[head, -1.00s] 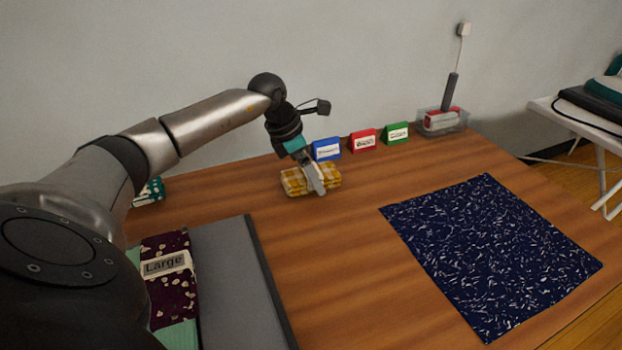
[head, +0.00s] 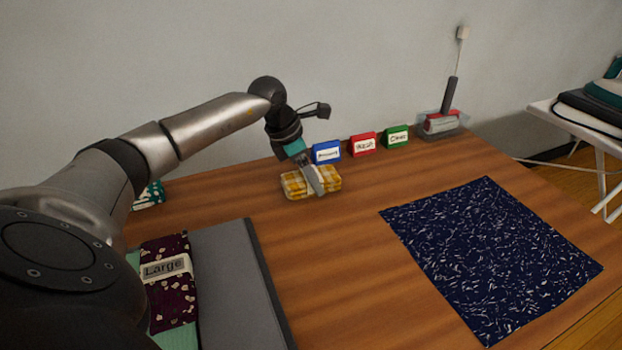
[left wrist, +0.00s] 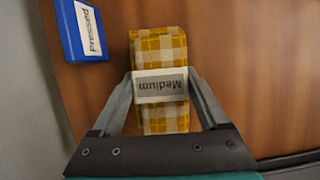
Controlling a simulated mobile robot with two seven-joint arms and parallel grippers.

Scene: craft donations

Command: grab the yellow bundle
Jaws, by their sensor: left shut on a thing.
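The yellow bundle (head: 296,183) is a yellow and white checked folded cloth lying on the wooden table, near the back. In the left wrist view the bundle (left wrist: 158,47) has a pale band around its middle with a grey label reading "Medium". My left gripper (head: 318,190) comes down over the bundle from above. In the left wrist view its two fingers (left wrist: 161,88) are shut on the bundle's sides at the band. The bundle appears to rest on the table. My right gripper is in none of the views.
Blue (head: 326,151), red (head: 363,144) and green (head: 397,136) signs stand behind the bundle. A clear bin (head: 455,131) holds a roller at the back. A navy patterned cloth (head: 490,250) lies at right.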

